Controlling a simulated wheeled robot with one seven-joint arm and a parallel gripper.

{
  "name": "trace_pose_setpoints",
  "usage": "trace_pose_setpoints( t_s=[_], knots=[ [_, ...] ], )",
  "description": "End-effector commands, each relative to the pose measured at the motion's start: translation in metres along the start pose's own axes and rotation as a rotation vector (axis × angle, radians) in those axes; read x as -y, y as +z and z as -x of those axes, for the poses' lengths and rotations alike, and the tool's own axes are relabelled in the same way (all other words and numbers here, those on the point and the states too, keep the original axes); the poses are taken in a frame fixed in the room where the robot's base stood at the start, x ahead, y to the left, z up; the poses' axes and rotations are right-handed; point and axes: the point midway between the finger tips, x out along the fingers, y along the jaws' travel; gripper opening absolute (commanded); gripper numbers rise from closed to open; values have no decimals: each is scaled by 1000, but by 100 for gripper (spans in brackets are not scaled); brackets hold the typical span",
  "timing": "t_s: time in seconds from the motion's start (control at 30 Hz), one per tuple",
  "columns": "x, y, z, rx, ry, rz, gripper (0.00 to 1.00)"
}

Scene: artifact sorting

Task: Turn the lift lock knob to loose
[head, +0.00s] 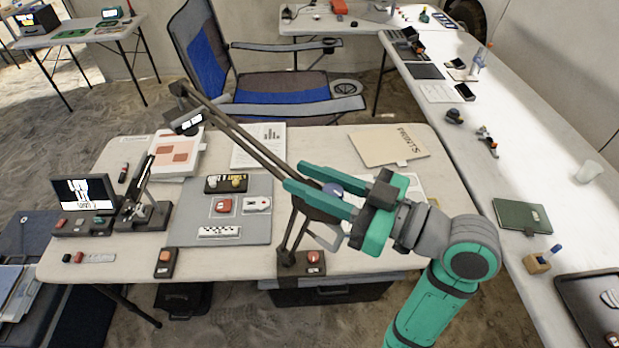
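My teal gripper (294,176) reaches left over the near side of the work table. Its two fingers are apart, with a gap between them. A round blue-grey piece (333,188) shows between the fingers, by the dark joint of a jointed arm stand (235,130); it may be the lift lock knob, but I cannot tell. Whether a finger touches it is also unclear. The knob's setting cannot be read.
The work table (350,155) holds a grey mat (185,235), a small screen (83,193), a dark upright instrument (145,212) and a folder (390,146). A blue camp chair (270,90) stands behind. A long white table (540,130) runs along the right.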

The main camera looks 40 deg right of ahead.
Motion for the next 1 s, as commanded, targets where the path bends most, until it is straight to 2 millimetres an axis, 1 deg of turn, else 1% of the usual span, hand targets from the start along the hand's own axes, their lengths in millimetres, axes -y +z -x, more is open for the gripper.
trace_pose_setpoints(
  t_s=[0.03,0.07,0.3,0.47,0.67,1.0],
  knots=[
    [0,0,0,0,0,0,9],
    [0,0,0,0,0,0,3],
    [0,0,0,1,-12,0,4],
    [2,0,0,0,-61,0,4],
    [7,0,0,0,-189,-1,4],
    [20,-1,5,-1,-505,0,4]
  ],
)
